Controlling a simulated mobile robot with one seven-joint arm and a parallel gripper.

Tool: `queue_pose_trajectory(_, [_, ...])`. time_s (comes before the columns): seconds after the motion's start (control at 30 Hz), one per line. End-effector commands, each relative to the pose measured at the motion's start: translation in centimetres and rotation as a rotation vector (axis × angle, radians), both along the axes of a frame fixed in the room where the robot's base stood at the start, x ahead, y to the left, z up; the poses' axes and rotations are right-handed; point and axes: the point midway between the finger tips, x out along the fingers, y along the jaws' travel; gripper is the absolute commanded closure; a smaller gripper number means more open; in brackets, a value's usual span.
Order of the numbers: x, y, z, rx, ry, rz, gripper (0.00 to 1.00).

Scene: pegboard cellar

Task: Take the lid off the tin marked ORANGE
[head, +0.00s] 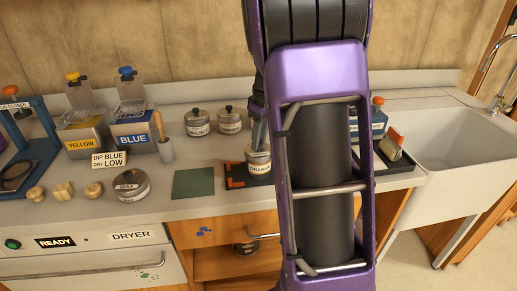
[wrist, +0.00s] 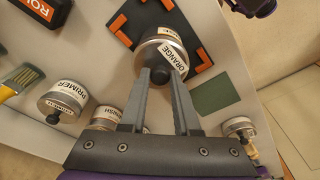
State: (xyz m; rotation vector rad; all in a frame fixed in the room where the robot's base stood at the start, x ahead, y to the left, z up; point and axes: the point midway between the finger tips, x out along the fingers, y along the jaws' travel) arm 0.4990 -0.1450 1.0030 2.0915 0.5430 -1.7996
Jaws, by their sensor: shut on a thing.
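The tin marked ORANGE (head: 261,168) stands on a dark mat with orange corner marks (head: 236,183), partly hidden by my arm in the head view. In the wrist view the tin (wrist: 182,58) shows its ORANGE label, a metal rim and a dark lid knob (wrist: 158,73). My gripper (head: 258,148) is above the tin, pointing down. In the wrist view its two grey fingers (wrist: 161,76) are on either side of the knob, shut on it. I cannot tell whether there is a gap between lid and tin.
Two lidded tins, PRIMER (head: 197,123) and its neighbour (head: 229,121), stand behind. Another lidded tin (head: 131,186) is front left. A green square (head: 194,183) lies flat beside the mat. YELLOW (head: 84,138) and BLUE (head: 133,132) containers stand left; a sink (head: 450,130) is right.

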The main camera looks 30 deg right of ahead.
Motion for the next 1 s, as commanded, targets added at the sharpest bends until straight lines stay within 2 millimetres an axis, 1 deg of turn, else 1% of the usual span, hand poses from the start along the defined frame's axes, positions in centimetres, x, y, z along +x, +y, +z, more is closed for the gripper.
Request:
queue_pose_trajectory(0.03, [0.0,0.0,0.0,0.000,0.000,0.000,0.96])
queue_pose_trajectory(0.07, [0.0,0.0,0.0,0.000,0.000,0.000,1.00])
queue_pose_trajectory(0.37, [0.0,0.0,0.0,0.000,0.000,0.000,1.00])
queue_pose_trajectory(0.47, [0.0,0.0,0.4,-0.001,-0.001,0.001,1.00])
queue_pose_trajectory(0.57, [0.1,0.0,1.7,-0.001,-0.004,0.002,1.00])
queue_pose_trajectory(0.83, [0.1,0.0,7.2,-0.001,-0.004,0.001,1.00])
queue_pose_trajectory(0.9, [0.1,0.0,8.3,-0.001,-0.003,0.000,1.00])
queue_pose_trajectory(1.0, [0.2,0.4,9.1,0.000,-0.001,0.001,1.00])
